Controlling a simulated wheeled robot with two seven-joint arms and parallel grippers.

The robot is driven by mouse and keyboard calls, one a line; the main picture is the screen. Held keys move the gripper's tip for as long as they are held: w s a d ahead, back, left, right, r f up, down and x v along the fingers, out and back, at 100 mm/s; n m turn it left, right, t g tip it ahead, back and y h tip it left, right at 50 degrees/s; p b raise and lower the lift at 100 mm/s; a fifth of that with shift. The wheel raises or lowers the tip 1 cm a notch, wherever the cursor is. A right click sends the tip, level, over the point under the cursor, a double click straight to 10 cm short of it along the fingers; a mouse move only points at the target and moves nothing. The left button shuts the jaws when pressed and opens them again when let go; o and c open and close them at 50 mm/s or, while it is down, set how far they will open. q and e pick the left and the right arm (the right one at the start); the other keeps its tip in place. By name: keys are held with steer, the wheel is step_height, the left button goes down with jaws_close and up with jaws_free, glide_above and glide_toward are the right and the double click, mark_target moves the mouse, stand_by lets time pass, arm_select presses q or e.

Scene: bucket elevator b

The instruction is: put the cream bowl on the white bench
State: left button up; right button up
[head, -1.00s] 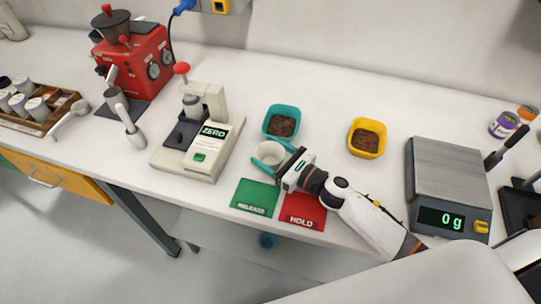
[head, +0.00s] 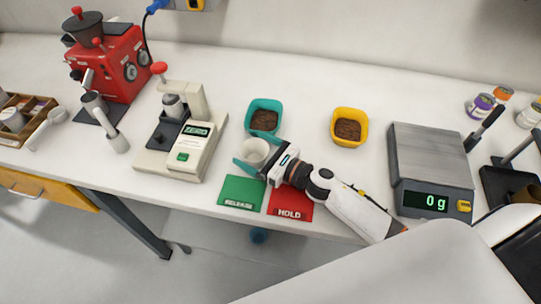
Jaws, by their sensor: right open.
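The cream bowl (head: 254,152) is at the bench's front middle in the head view, just behind the green RELEASE mat (head: 241,192). My right gripper (head: 251,150) is open, its teal fingers on either side of the bowl. I cannot tell whether the fingers touch it. The bowl appears upright and empty, its lower part partly hidden by the near finger. It looks to be at or very near the surface of the white bench (head: 300,75); any small gap beneath it cannot be made out. My left gripper is not in view.
A teal tub (head: 263,117) and a yellow tub (head: 349,127) with brown contents stand close behind. The red HOLD mat (head: 290,205) lies beneath my right wrist. A ZERO press (head: 187,140) stands left, a scale (head: 431,160) reading 0 g right. The back middle is clear.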

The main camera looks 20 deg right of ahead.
steer(key=b+v, duration=0.3)
steer(key=v, duration=0.8)
steer(key=shift+f, duration=0.1)
steer(key=shift+s+d, duration=0.25)
steer(key=shift+s, duration=0.2)
